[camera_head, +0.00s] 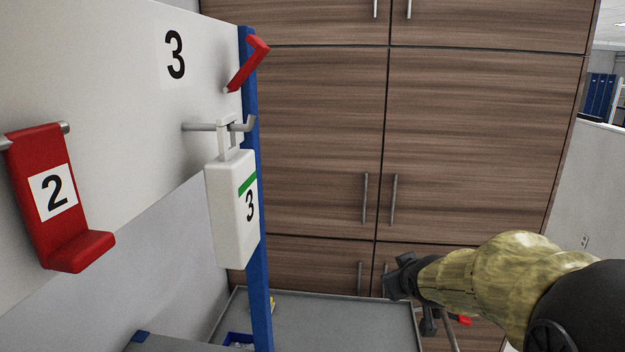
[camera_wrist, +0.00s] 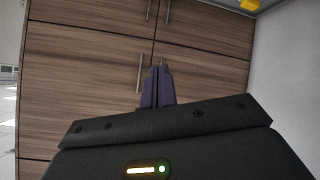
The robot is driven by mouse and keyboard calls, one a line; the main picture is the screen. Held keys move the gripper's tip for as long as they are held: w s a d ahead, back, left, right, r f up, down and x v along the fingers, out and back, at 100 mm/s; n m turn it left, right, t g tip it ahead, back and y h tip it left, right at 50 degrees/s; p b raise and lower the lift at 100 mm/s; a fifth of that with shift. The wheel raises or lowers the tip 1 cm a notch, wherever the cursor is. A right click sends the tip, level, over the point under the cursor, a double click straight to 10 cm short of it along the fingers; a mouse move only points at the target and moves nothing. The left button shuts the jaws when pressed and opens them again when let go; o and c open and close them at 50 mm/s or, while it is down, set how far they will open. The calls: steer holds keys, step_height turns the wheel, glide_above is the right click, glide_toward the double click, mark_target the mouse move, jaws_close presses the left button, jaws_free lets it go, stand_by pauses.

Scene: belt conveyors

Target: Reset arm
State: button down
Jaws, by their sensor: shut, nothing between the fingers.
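My arm reaches in from the lower right of the head view, with a yellowish cover on it. My gripper (camera_head: 397,281) is at its left end, in front of the wooden cabinet and apart from the hanging items. In the wrist view my gripper (camera_wrist: 158,72) shows two dark fingers together, with nothing between them. The wrist view looks toward the cabinet doors (camera_wrist: 85,60). The fingertips are small and dark in the head view.
A white panel (camera_head: 110,60) with a blue post (camera_head: 262,230) stands at left. A white box marked 3 (camera_head: 228,215) hangs from a hook (camera_head: 200,127). A red holder marked 2 (camera_head: 40,150) hangs further left. A grey tray (camera_head: 340,315) lies below.

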steer(key=s+a+f+m+g, duration=0.2)
steer(key=s+f+g, duration=0.2)
steer(key=s+f, duration=0.3)
steer(key=s+a+f+m+g, duration=0.1)
steer(key=s+f+g, duration=0.3)
steer(key=s+f, duration=0.4)
steer(key=s, duration=0.5)
steer(key=shift+s+a+f+m+y, duration=0.25)
steer(key=shift+a+m+y, duration=0.15)
